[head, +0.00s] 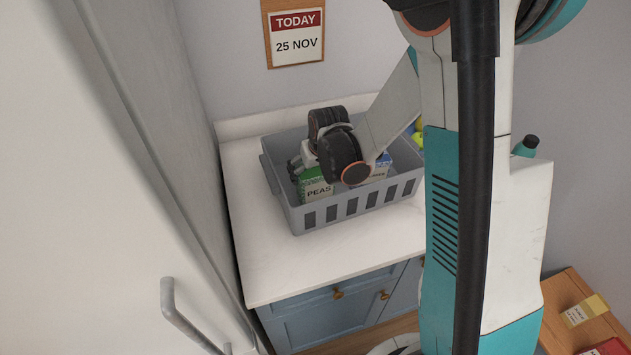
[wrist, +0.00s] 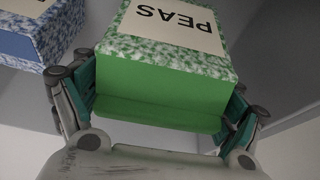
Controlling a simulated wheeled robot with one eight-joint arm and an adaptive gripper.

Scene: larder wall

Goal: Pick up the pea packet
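The pea packet (head: 316,190) is a green and white box with a pale PEAS label. It is in the grey crate (head: 345,211) on the counter, its top partly hidden by my wrist in the head view. In the wrist view the pea packet (wrist: 165,75) fills the middle, its plain green end facing me. My gripper (wrist: 165,100) has one teal-padded finger on each side of it, with no clear gap at either side. The gripper looks shut on the packet. In the head view my gripper (head: 296,168) is small and partly hidden.
A blue-speckled box (wrist: 30,32) stands beside the packet, near one finger; the blue box (head: 378,171) also shows in the head view. Something yellow-green (head: 418,134) is behind my arm. A tall white door (head: 90,180) stands left; the counter front (head: 300,265) is clear.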

